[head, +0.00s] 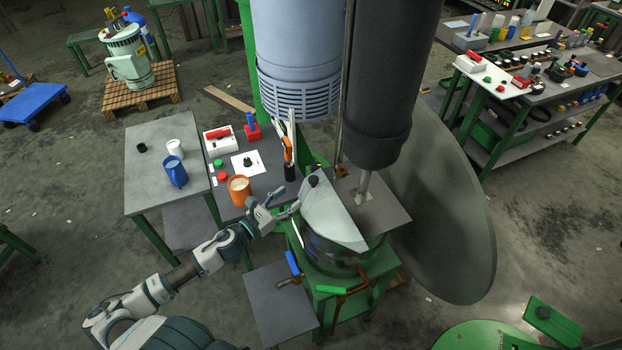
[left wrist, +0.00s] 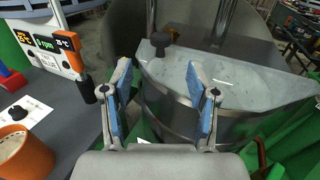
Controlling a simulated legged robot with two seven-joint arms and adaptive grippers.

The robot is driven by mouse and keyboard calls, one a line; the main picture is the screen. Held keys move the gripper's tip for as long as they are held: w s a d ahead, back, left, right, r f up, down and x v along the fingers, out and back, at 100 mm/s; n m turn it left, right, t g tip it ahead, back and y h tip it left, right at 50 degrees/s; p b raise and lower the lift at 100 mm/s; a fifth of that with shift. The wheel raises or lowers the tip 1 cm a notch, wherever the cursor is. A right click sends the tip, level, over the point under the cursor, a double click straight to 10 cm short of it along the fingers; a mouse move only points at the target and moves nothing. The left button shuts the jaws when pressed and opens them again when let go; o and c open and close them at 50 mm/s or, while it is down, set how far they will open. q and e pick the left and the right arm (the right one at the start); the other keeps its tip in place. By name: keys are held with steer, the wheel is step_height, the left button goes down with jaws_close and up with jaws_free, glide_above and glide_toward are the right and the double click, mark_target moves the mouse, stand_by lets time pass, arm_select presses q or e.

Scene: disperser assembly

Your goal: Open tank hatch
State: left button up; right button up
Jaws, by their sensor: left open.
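The tank (head: 325,250) is a metal drum on a green stand below the mixer column. Its hatch is a pale grey half-disc lid (head: 335,222), which also shows in the left wrist view (left wrist: 225,84). It lies flat over the near part of the tank top. A black knob (head: 313,181) stands on the hatch near its far left corner; it is also in the left wrist view (left wrist: 160,41). My left gripper (head: 289,203) is open and empty, just left of the hatch. In the left wrist view its fingers (left wrist: 161,90) point toward the hatch, with the knob beyond them.
The mixer column (head: 385,80) rises close behind the hatch.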

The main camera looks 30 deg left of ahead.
mark_target(310, 181)
arm_select(q)
steer(key=p+x, duration=0.2)
steer(key=x, duration=0.7)
steer(key=shift+w+d+r, duration=0.1)
steer(key=shift+w+d, duration=0.05)
steer(key=shift+w, duration=0.05)
steer(key=shift+w+d, duration=0.15)
steer(key=shift+w, duration=0.1)
jaws_close()
